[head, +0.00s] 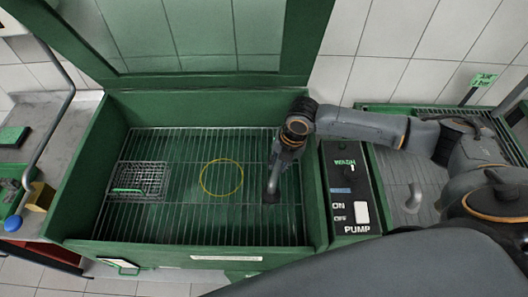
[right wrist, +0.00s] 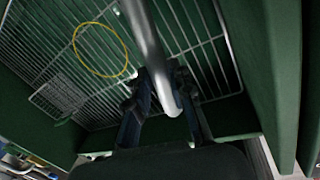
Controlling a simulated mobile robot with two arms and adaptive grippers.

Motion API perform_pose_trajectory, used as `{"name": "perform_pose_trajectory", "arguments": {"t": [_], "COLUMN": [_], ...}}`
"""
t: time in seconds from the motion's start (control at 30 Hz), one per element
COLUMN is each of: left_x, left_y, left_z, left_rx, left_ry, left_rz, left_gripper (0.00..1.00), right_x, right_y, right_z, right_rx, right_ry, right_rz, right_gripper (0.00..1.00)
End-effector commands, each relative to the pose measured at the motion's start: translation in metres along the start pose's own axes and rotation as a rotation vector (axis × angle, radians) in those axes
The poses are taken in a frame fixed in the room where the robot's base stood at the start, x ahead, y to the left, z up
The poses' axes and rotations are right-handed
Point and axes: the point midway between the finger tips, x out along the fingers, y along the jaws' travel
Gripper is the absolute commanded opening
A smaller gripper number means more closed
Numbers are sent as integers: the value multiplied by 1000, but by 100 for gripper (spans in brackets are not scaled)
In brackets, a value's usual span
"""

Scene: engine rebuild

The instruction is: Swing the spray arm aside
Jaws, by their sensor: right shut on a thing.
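The spray arm shows as a grey metal tube (head: 271,186) over the right part of the green wash basin (head: 319,205) in the head view. In the right wrist view the tube (right wrist: 146,38) runs down from the top edge and ends in a rounded tip between the fingers. My right gripper (head: 279,163) is shut on the tube above the wire grid; its fingers also show in the right wrist view (right wrist: 158,82). Where the tube is mounted is hidden. My left gripper is not in view.
A yellow ring (head: 204,190) and a small wire basket (head: 141,181) lie on the grid (head: 215,222). A pump switch box (head: 352,185) stands right of the basin. The raised green-framed lid (head: 300,42) is behind.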

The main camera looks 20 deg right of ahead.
Motion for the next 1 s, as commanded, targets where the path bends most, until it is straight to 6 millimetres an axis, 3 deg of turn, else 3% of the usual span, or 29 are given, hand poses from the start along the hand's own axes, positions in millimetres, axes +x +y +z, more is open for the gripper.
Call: {"name": "perform_pose_trajectory", "arguments": {"t": [0.3,0.8,0.83,0.93,1.0], "left_x": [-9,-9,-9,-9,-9], "left_y": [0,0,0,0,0], "left_z": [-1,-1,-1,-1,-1], "left_rx": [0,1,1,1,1], "left_ry": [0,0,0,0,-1], "left_rz": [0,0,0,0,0], "left_gripper": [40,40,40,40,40], "right_x": [-6,-6,-6,-6,-6], "right_y": [-25,-28,-28,-28,-28], "right_z": [2,3,3,3,3], "right_rx": [-108,-127,-126,-126,-126], "right_ry": [21,24,24,24,24], "right_rz": [1,1,1,1,1], "right_gripper": [0,0,26,45,45]}}
